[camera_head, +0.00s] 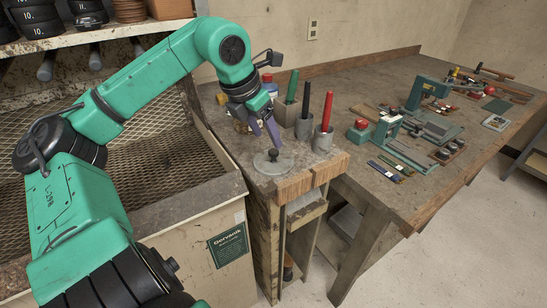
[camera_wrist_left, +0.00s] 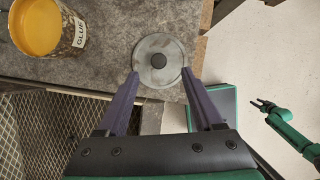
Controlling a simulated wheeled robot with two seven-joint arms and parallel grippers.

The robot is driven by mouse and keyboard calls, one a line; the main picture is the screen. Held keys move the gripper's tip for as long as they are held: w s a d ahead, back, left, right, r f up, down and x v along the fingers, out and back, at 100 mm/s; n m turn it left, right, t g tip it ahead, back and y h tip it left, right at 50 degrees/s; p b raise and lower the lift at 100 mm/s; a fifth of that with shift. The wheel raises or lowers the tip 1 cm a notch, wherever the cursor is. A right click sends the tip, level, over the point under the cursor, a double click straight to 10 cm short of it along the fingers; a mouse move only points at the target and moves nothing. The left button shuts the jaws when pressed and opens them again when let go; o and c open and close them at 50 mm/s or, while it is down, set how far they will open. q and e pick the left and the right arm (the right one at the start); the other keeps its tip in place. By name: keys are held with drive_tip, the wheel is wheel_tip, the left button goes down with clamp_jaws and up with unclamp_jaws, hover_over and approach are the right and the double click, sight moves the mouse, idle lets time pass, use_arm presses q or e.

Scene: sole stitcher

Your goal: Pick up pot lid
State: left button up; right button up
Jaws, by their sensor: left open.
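The pot lid (camera_head: 273,163) is a flat grey metal disc with a dark knob at its centre. It lies on the front corner of the small side bench in the head view. In the left wrist view the lid (camera_wrist_left: 158,48) is at the upper middle, whole and unobstructed at its knob. My left gripper (camera_head: 264,133) is above and just behind the lid, fingers pointing down. In the wrist view its purple fingers (camera_wrist_left: 160,75) are spread apart with nothing between them, their tips at the lid's near edge. My right arm's gripper (camera_wrist_left: 263,104) shows small at the right of the wrist view.
An open glue pot (camera_wrist_left: 47,27) stands left of the lid. The mesh-floored bin (camera_head: 160,150) is left; the long workbench (camera_head: 400,200) carries several tools.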

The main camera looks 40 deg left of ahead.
sight(273, 150)
use_arm(q)
drive_tip(key=p+x, duration=0.1)
drive_tip(key=x, duration=0.4)
drive_tip(key=shift+w+a+f+p, duration=0.1)
drive_tip(key=shift+a+f+p, duration=0.1)
drive_tip(key=shift+p, duration=0.2)
drive_tip(key=shift+w+f, duration=0.2)
drive_tip(key=shift+f, duration=0.25)
drive_tip(key=shift+d, duration=0.1)
clamp_jaws()
drive_tip(key=shift+r, duration=0.1)
